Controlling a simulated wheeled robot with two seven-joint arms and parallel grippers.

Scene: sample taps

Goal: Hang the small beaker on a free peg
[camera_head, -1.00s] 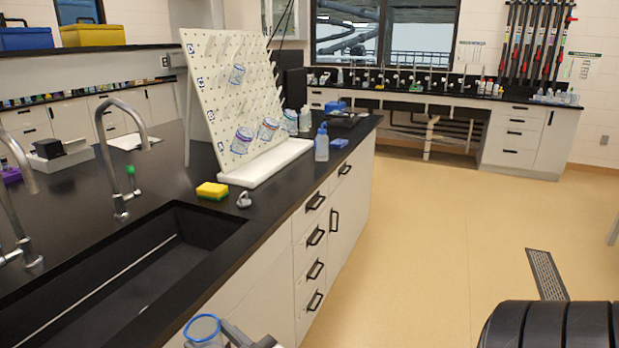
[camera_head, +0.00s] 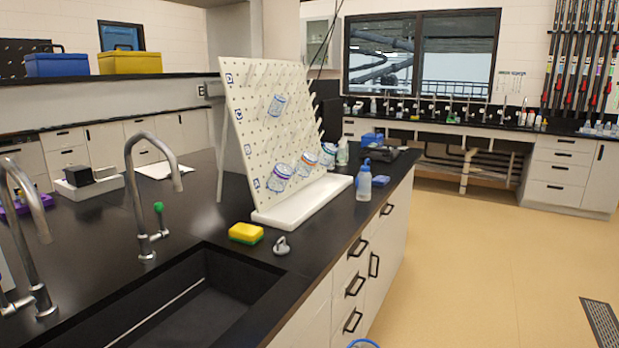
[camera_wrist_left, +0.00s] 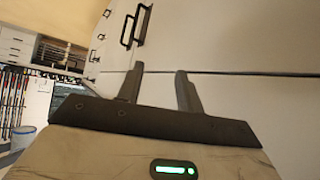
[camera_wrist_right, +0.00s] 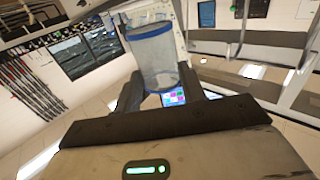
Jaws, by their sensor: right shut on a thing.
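The small clear beaker with a blue rim (camera_wrist_right: 154,52) is between the fingers of my right gripper (camera_wrist_right: 160,84), which is shut on it. In the head view only a sliver of blue rim (camera_head: 363,344) shows at the bottom edge. The white pegboard (camera_head: 240,120) stands on the black bench, with many bare pegs. One beaker (camera_head: 276,105) hangs high on it. Lower beakers hang in a row, including a purple-rimmed one (camera_head: 279,178) and one beside it (camera_head: 306,163). My left gripper (camera_wrist_left: 159,76) is open and empty, near white cabinet fronts.
A sink (camera_head: 200,300) with tall taps (camera_head: 140,190) is cut into the bench at the front left. A yellow sponge (camera_head: 246,232), a grey fitting (camera_head: 282,246) and a wash bottle (camera_head: 363,181) stand near the pegboard's white base (camera_head: 305,203).

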